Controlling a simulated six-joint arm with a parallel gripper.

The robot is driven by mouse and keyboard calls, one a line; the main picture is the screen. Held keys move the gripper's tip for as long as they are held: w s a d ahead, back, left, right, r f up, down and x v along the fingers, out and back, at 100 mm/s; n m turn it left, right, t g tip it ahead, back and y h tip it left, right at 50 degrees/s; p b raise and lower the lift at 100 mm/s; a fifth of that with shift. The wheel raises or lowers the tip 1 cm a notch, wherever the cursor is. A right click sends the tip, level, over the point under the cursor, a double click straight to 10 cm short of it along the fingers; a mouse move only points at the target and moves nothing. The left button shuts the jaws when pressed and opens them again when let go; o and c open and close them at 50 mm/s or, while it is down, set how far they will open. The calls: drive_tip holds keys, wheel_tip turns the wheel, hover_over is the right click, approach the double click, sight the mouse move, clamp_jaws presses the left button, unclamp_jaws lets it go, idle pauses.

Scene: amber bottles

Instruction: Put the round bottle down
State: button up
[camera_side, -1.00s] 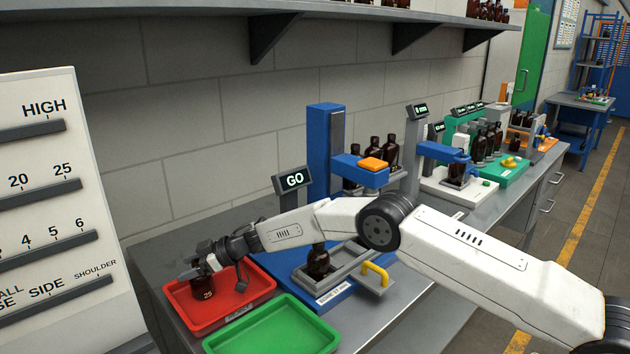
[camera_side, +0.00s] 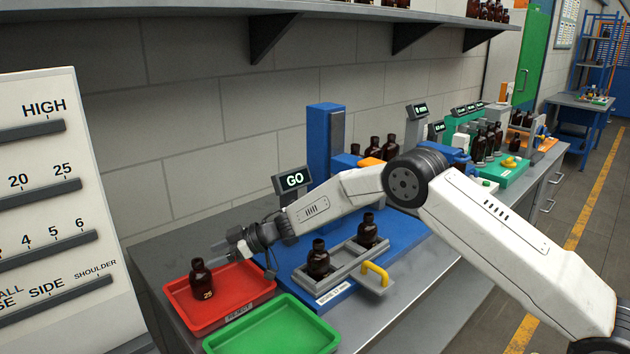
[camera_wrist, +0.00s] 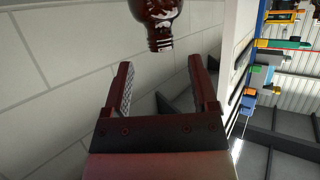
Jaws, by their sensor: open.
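A round amber bottle (camera_side: 201,280) marked 25 stands upright in the red tray (camera_side: 240,300), near the tray's left side. My gripper (camera_side: 222,252) is above and to the right of its neck, apart from it. In the wrist view my gripper (camera_wrist: 162,80) has its two fingers spread with nothing between them. A bottle (camera_wrist: 156,22) shows beyond the fingertips, its neck towards them and its far end cut off by the frame edge.
Two more amber bottles, one in front (camera_side: 318,262) and one behind (camera_side: 367,232), stand in a grey holder with a yellow handle (camera_side: 376,272) on a blue base. An empty green tray (camera_side: 275,335) lies in front. A small GO display (camera_side: 294,180) stands behind my forearm.

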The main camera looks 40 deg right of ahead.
drive_tip(key=shift+v, duration=2.25)
drive_tip(key=s+d+r+m+t+h, duration=0.2)
drive_tip(key=s+d+r+m+h, duration=0.2)
drive_tip(key=s+d+m+h, duration=0.45)
drive_tip(key=s+d+f+g, duration=0.1)
drive_tip(key=s+g, duration=0.1)
drive_tip(key=s, duration=0.7)
drive_tip(key=s+d+f+m+g+h, duration=0.1)
drive_tip(key=s+d+f+g, duration=0.1)
drive_tip(key=s, duration=0.7)
drive_tip(key=s+d+f+m+g+h, duration=0.1)
drive_tip(key=s+g, duration=0.2)
drive_tip(key=s, duration=0.6)
drive_tip(key=shift+s+d+f, duration=0.25)
drive_tip(key=shift+f, duration=0.1)
